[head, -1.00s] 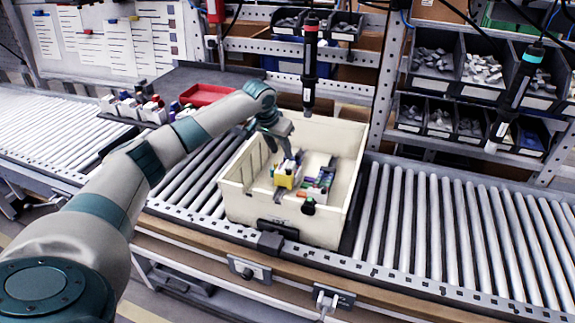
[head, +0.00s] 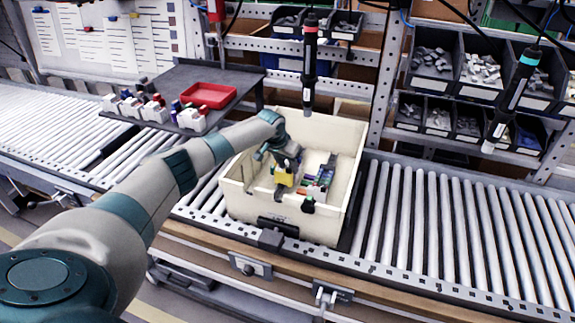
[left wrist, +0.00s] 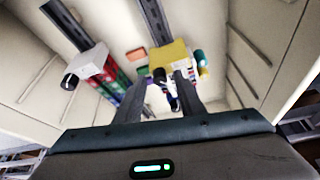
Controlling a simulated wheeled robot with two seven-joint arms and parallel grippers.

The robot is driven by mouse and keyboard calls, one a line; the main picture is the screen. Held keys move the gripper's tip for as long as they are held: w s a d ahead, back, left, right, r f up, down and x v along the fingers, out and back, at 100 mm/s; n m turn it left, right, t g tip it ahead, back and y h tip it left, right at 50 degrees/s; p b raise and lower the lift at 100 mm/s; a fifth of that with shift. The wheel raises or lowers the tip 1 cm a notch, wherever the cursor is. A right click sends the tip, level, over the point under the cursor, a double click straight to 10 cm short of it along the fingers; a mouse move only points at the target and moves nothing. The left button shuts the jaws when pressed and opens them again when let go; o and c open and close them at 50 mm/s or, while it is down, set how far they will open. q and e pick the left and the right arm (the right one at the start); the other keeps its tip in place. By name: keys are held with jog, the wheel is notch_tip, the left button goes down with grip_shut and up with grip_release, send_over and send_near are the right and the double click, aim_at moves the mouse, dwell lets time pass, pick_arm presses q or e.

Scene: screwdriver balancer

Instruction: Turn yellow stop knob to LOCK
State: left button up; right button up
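A unit with a yellow cover (head: 285,177) stands inside the cream bin (head: 240,203). In the left wrist view, the yellow unit (left wrist: 169,53) has a pale front face with a dark round knob (left wrist: 159,75) on it. No yellow knob or LOCK lettering can be made out. My left gripper (head: 284,160) is down in the bin, right at the yellow unit. In the left wrist view, the fingers of the left gripper (left wrist: 160,79) are apart, pointing at the front of the unit. Contact with the knob cannot be told. My right gripper is out of view.
Beside the yellow unit is a second unit (head: 316,183) with coloured parts and a dark knob. The bin walls rise close around my left gripper. Two screwdrivers (head: 309,62) (head: 514,90) hang above the line. A red tray (head: 209,95) stands on the grey shelf behind.

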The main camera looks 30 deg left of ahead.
pick_arm(q)
grip_shut()
